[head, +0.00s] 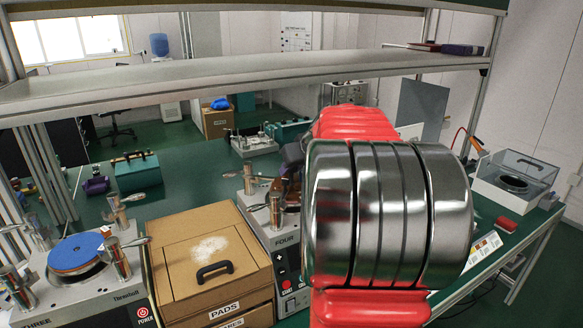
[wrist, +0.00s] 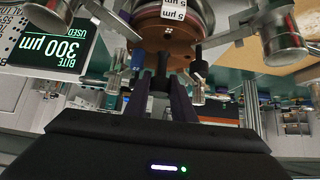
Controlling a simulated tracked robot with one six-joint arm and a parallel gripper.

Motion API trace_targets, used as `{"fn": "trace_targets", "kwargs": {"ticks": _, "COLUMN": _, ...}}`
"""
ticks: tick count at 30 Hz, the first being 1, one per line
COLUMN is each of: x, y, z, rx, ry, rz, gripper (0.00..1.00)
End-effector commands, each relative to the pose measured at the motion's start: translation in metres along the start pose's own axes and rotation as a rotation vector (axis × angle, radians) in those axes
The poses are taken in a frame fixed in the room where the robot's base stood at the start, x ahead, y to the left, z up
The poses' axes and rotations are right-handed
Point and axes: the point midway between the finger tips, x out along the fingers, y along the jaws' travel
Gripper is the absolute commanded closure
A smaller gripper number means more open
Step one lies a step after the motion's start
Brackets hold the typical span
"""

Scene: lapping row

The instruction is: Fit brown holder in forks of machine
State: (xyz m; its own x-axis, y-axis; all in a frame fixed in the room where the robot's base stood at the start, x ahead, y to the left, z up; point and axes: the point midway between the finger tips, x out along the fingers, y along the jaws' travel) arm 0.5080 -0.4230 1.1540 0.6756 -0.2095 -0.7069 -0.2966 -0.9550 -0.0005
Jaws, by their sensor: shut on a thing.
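The brown holder (wrist: 150,40) shows at the top of the wrist view, with a metal part and "5 µm" labels beside it. My gripper (wrist: 161,88) is shut on a dark stem that seems to belong to the holder. Metal fork posts with rollers (wrist: 284,42) stand to either side of it. In the head view the brown holder (head: 288,187) shows partly over machine FOUR (head: 284,238), among its metal posts (head: 252,180). My arm hides the right part of this machine. I cannot tell whether the holder touches the forks or plate.
Machine THREE (head: 75,262), with a blue disc, stands at left. A cardboard-coloured PADS box (head: 170,285) stands between the machines. A clear-lidded box (head: 535,166) and a red object (head: 506,224) lie at right. A metal shelf (head: 230,75) spans above. A black "300 µm" display (wrist: 52,45) is at upper left.

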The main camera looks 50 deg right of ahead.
Motion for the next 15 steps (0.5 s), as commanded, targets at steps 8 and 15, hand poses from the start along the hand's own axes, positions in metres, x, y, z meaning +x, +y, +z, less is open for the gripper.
{"fn": "trace_targets", "kwargs": {"ticks": 8, "x": 0.0001, "y": 0.0, "z": 0.0, "rx": 0.0, "ry": 0.001, "rz": 0.0, "gripper": 0.61}}
{"fn": "trace_targets", "kwargs": {"ticks": 15, "x": 0.0004, "y": 0.0002, "z": 0.0005, "rx": 0.0, "ry": 0.0, "rz": 0.0, "gripper": 0.56}}
